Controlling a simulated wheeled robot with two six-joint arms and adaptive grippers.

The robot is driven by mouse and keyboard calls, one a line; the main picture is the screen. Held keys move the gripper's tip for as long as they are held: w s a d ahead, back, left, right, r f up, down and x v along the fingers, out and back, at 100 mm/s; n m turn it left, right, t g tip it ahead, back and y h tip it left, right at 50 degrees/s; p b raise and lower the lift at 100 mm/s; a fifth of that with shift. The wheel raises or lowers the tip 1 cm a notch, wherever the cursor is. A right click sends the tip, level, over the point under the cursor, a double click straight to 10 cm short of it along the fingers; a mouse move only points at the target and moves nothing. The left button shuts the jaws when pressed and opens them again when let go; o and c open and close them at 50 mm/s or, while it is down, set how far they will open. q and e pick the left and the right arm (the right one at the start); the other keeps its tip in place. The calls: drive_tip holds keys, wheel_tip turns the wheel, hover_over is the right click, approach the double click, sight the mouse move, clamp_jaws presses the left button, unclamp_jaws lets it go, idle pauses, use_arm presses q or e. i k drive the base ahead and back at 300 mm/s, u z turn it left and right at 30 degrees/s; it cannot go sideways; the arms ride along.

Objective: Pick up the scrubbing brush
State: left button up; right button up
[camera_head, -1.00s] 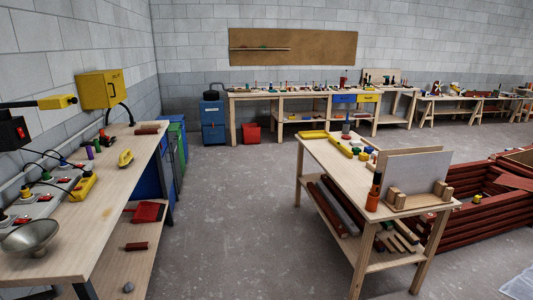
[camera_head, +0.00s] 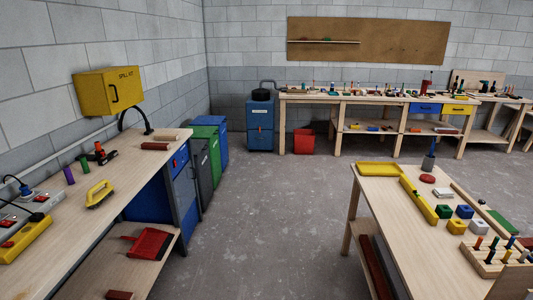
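A yellow hand-held object with an arched handle (camera_head: 99,194), which looks like the scrubbing brush, lies on the wooden top of the left bench (camera_head: 75,240), near its right edge. Its underside is hard to make out at this size. Nothing touches or covers it. Neither of my grippers shows in the head view.
On the left bench are a purple cylinder (camera_head: 69,175), a green cylinder (camera_head: 84,164) and a yellow power strip (camera_head: 25,240). A red dustpan (camera_head: 150,245) lies on the lower shelf. A worktable (camera_head: 400,215) stands at right. Grey floor (camera_head: 270,215) between is clear.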

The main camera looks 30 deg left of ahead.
sight(92, 199)
drive_tip(key=u, duration=0.15)
drive_tip(key=i, duration=1.35)
drive_tip(key=u, duration=0.7)
drive_tip(key=i, duration=0.9)
drive_tip(key=u, duration=1.8)
drive_tip(key=i, duration=0.9)
drive_tip(key=u, duration=0.8)
